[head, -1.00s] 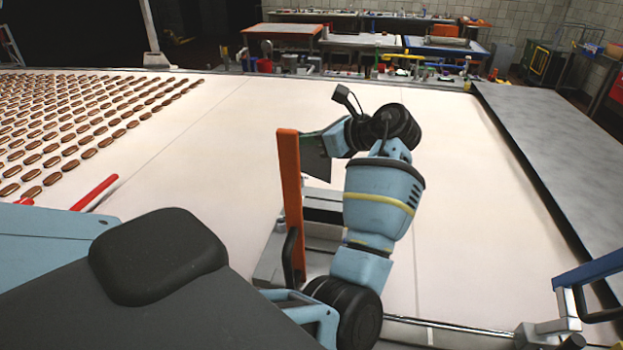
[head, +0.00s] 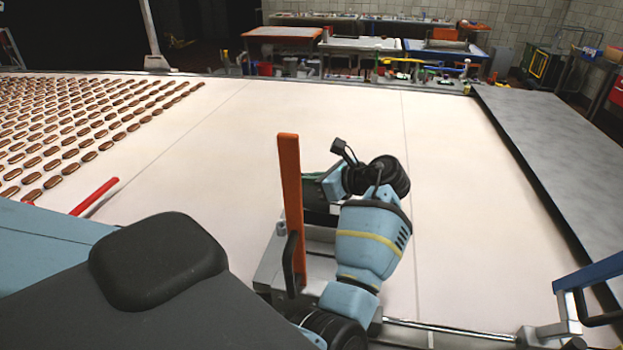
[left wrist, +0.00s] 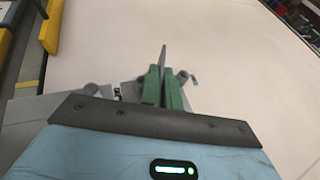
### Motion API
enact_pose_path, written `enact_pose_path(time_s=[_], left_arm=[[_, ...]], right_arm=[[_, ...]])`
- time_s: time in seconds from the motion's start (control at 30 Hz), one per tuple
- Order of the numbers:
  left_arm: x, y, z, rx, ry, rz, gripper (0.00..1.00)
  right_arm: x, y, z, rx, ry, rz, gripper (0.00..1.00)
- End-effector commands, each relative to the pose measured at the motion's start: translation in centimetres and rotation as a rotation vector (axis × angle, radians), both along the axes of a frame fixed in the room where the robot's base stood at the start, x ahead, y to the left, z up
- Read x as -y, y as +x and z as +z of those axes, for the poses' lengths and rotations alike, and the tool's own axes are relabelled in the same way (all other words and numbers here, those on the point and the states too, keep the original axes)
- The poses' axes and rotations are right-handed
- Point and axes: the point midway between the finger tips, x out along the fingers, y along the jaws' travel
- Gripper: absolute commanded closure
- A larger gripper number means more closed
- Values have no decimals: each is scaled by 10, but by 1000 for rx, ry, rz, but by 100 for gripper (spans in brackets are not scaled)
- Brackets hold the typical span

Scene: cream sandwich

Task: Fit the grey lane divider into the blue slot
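My left gripper shows in the left wrist view (left wrist: 163,84). Its two green fingers are close together with a thin grey plate, the grey lane divider (left wrist: 163,56), upright and edge-on between them. In the head view my left gripper (head: 318,180) is low over the near edge of the belt, just right of an upright orange bar, and mostly hidden; the divider cannot be made out there. A blue bar (head: 592,271) on a bracket stands at the lower right, apart from the gripper; I cannot tell whether it bears the blue slot. My right gripper is not in view.
The orange bar (head: 290,205) with a black handle stands close left of my left wrist. The pale belt (head: 470,200) is clear in the middle and right. Rows of brown cookies (head: 90,130) and a red rod (head: 95,196) are at the left. A grey side panel (head: 560,150) borders the right.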

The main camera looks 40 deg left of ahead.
Motion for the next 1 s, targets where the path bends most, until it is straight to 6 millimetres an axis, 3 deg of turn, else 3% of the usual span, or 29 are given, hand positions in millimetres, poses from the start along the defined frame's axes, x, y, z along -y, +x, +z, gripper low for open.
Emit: enact_pose_path(time_s=[0.37, 0.57, 1.0], left_arm=[[0, 0, -3, 0, 1, 0, 100], [0, 0, -3, 0, 0, 0, 74], [-1, 1, -2, 1, 0, -1, 74]], right_arm=[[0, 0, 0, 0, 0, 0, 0], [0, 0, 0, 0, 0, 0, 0], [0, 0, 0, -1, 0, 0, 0]])
